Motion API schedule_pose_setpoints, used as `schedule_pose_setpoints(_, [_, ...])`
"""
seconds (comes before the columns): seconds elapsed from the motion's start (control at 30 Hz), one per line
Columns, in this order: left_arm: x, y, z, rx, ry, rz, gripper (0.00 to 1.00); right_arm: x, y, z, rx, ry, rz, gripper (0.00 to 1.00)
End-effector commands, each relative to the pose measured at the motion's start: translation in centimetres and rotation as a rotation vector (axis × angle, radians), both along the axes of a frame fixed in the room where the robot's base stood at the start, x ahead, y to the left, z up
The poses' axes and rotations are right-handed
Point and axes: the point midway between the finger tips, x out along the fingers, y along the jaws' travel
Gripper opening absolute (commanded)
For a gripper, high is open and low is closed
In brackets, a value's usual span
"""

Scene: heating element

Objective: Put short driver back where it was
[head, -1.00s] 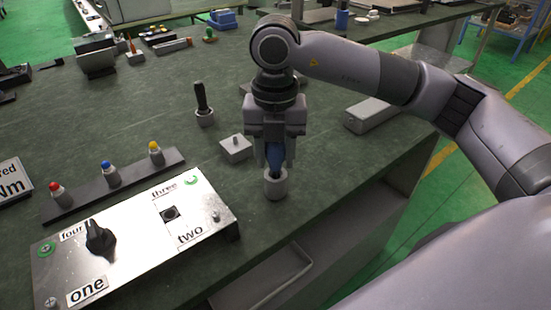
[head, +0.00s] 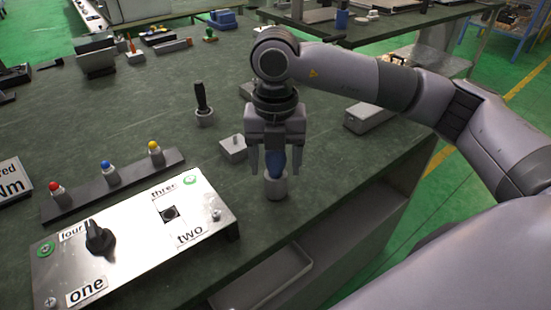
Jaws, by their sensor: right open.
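The short driver (head: 275,167) has a blue handle and stands upright in a small grey round holder (head: 276,187) near the table's front edge. My right gripper (head: 276,172) is directly above the holder, pointing down. Its fingers are spread apart on either side of the blue handle, with gaps showing between fingers and handle. The driver's lower end is hidden inside the holder, and its top is hidden by the gripper body. My left gripper is not in view.
A black-handled driver (head: 202,98) stands in another holder behind left. A small grey block (head: 233,147) sits close left of the gripper. The metal panel (head: 140,250) with a black knob lies front left. A rack (head: 115,186) holds red, blue and yellow-topped pieces.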

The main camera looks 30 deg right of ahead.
Motion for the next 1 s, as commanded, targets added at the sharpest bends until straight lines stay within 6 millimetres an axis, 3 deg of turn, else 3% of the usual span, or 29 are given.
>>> schedule_pose_setpoints(0.5, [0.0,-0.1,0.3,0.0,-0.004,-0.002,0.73,0.2,-0.1,10.5,-0.001,-0.003,0.0,0.66])
schedule_pose_setpoints(0.7, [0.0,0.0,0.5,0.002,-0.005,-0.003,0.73,0.2,-0.1,11.9,-0.001,-0.001,-0.001,0.66])
schedule_pose_setpoints(1.0, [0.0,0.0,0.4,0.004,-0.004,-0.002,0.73,0.2,-0.1,12.1,0.0,0.0,0.0,0.66])
